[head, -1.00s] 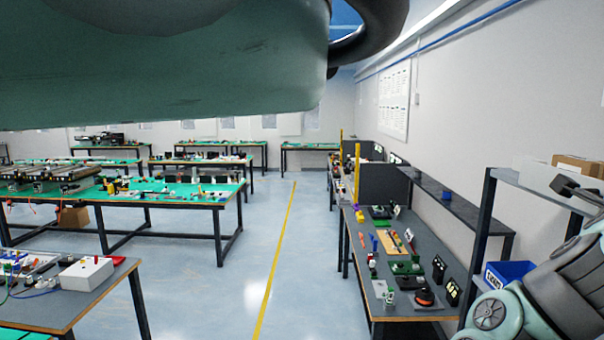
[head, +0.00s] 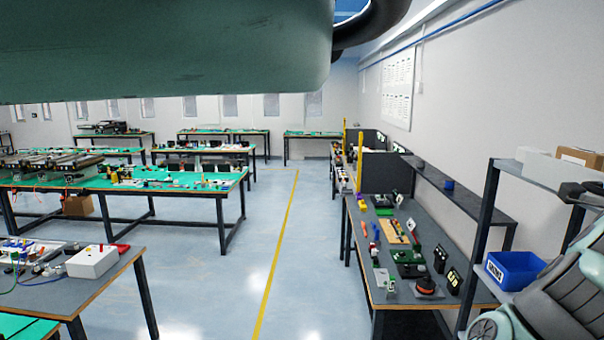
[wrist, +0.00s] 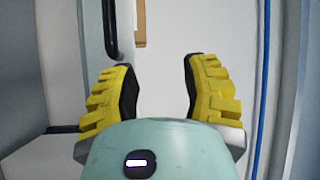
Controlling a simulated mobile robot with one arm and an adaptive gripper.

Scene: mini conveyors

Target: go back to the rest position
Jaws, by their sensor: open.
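My gripper (wrist: 160,88) shows in the wrist view with its two yellow ribbed fingers wide apart. It is open and nothing is between the fingers. Behind it are a pale wall and a dark bar. In the head view my gripper is not seen. Part of my own arm spans the top left of that view, and another part of my body fills the lower right corner.
A grey workbench (head: 385,262) with small parts stands at the right. A shelf rack holds a blue bin (head: 514,268). Green-topped tables (head: 150,188) stand at the left, with a bench (head: 95,290) in front. The floor along the yellow line (head: 278,250) is clear.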

